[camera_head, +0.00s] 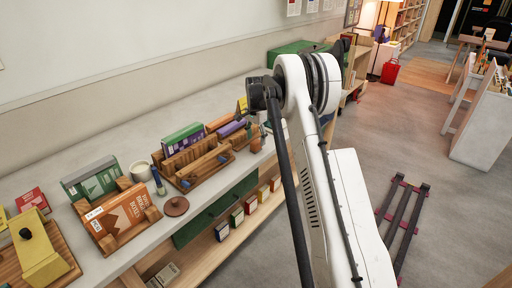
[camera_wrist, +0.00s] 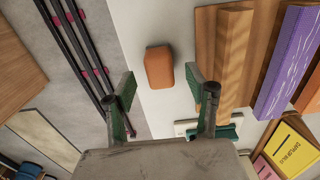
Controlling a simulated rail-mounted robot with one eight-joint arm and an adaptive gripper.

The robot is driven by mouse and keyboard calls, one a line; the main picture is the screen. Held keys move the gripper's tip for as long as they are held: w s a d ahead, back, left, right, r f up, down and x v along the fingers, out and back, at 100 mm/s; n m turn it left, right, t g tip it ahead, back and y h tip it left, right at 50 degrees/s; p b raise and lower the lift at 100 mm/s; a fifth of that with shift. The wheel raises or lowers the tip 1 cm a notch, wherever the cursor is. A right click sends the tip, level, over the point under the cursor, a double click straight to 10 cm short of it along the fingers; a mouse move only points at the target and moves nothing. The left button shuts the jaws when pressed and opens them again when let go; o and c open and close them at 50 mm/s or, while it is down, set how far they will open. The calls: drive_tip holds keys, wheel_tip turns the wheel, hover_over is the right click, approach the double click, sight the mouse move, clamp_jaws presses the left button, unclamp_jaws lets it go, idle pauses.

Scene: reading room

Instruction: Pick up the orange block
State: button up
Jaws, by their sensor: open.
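The orange block (camera_wrist: 159,67) shows in the wrist view as a small rounded block on the white counter top (camera_wrist: 160,22), close to the counter's edge. My gripper (camera_wrist: 160,82) is open, with its two green-padded fingers spread apart. The block lies ahead of the fingertips, roughly centred between them in the picture, and nothing is held. In the head view a small orange-brown shape sits by the counter edge beside my arm; I cannot tell if it is the block. My fingers are hidden there behind my arm.
Right of the block in the wrist view are a wooden holder (camera_wrist: 229,45) and a purple book (camera_wrist: 292,60). A white-and-green item (camera_wrist: 228,127) lies near the right finger. In the head view, books and wooden stands crowd the counter (camera_head: 105,150); open floor (camera_head: 440,190) lies to the right.

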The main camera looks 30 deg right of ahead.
wheel_tip(320, 180, down, 2)
drive_tip(key=shift+f, duration=0.15)
drive_tip(key=shift+c, duration=0.5)
drive_tip(key=c, duration=1.1)
drive_tip(key=shift+r, duration=0.2)
drive_tip(key=shift+r, duration=0.25)
drive_tip(key=r, duration=0.3)
drive_tip(key=shift+s+a+r, duration=0.1)
drive_tip(key=shift+a+r, duration=0.25)
drive_tip(key=shift+r, duration=0.05)
drive_tip(key=s+a+r, duration=0.1)
drive_tip(key=a+r, duration=0.1)
drive_tip(key=a, duration=0.1)
drive_tip(key=s+a+r, duration=0.1)
drive_tip(key=a+r, duration=0.1)
drive_tip(key=a, duration=0.2)
drive_tip(key=s+a+r, duration=0.1)
drive_tip(key=a+r, duration=0.1)
drive_tip(key=a, duration=0.1)
drive_tip(key=shift+s+a+r, duration=0.2)
drive_tip(key=shift+s, duration=0.05)
